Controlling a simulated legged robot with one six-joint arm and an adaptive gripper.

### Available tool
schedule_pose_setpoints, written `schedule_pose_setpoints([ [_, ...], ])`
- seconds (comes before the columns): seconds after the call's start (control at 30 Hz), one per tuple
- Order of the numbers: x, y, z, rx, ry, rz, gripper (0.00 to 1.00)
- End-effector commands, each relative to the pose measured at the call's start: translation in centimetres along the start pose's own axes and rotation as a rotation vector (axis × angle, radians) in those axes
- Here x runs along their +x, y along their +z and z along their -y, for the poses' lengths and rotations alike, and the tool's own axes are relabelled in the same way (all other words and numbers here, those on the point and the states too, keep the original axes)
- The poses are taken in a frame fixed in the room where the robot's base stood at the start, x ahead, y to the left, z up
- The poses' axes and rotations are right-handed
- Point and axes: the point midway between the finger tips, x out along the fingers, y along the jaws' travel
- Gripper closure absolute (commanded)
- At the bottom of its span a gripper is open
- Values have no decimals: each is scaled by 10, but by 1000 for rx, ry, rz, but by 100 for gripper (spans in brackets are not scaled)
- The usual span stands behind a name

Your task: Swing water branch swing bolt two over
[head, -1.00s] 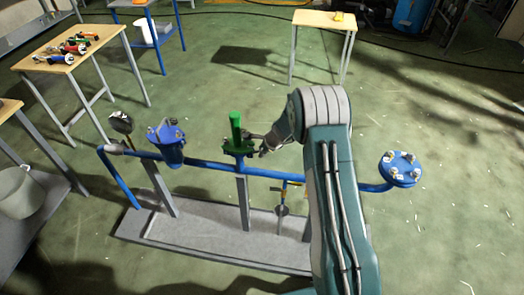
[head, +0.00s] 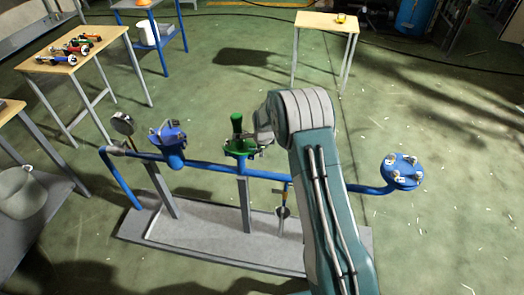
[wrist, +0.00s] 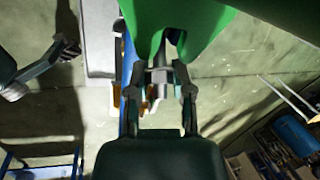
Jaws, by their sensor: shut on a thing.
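The green fitting (head: 240,147), with an upright green post (head: 237,124), stands on the blue pipe (head: 215,166) in the head view. Metal swing bolt parts show around its rim. In the wrist view the green body (wrist: 165,22) fills the top middle. My gripper (wrist: 165,78) is shut on a silver swing bolt (wrist: 159,92) just under the green body. In the head view my wrist is close to the right side of the green fitting and hides most of the fingers. I cannot tell which numbered bolt this is.
A blue flanged fitting (head: 168,136) and a round gauge (head: 123,122) stand to the left on the pipe. Another blue flange (head: 402,170) is at the right end. A grey base (head: 200,245) lies below. Tables stand at the left and back. The floor between is open.

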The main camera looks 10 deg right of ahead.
Motion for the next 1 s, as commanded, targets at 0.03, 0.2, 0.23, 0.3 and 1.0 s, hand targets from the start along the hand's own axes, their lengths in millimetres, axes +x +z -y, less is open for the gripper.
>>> schedule_pose_setpoints([
  [0.03,1,4,-1,-8,9,-15,100],
  [0.2,0,4,0,-13,17,-55,100],
  [0.23,0,4,0,-14,18,-58,100],
  [0.3,-1,4,0,-14,18,-63,100],
  [1.0,-4,3,2,-12,14,-63,53],
])
